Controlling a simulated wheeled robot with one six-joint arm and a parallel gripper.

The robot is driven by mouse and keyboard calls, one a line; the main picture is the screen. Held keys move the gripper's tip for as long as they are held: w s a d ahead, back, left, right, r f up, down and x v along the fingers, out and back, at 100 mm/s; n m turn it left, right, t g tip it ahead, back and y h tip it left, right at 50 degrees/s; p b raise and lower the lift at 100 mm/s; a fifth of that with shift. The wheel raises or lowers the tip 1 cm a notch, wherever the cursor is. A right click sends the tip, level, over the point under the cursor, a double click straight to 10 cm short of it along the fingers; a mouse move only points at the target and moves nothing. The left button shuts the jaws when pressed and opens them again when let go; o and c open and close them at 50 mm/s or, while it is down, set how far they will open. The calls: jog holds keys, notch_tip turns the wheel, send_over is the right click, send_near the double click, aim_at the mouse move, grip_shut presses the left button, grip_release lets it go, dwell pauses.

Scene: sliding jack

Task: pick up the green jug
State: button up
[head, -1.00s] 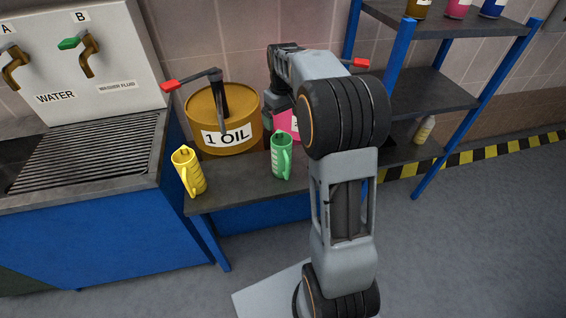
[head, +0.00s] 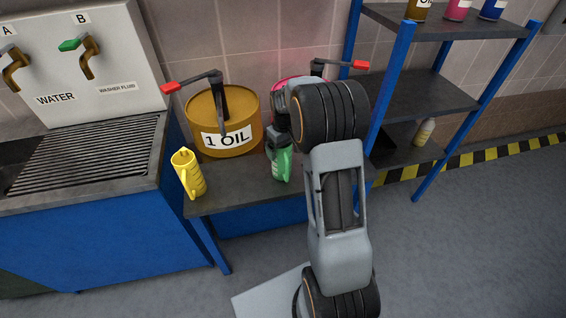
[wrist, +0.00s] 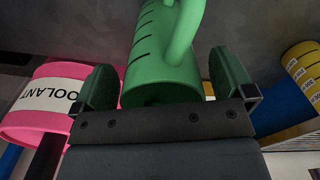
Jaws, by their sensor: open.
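In the head view my gripper (head: 280,143) is at the upper part of the jug. Whether either finger touches it cannot be told.
A yellow jug (head: 188,174) stands left on the bench, also in the wrist view (wrist: 303,68). The oil drum (head: 225,110) is behind. A pink coolant drum (wrist: 40,100) is close beside my gripper. A shelf rack (head: 420,95) stands right.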

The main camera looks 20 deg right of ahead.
jog(key=shift+f, duration=0.4)
jog(key=c, duration=1.2)
jog(key=shift+r, duration=0.1)
jog(key=shift+c, duration=0.2)
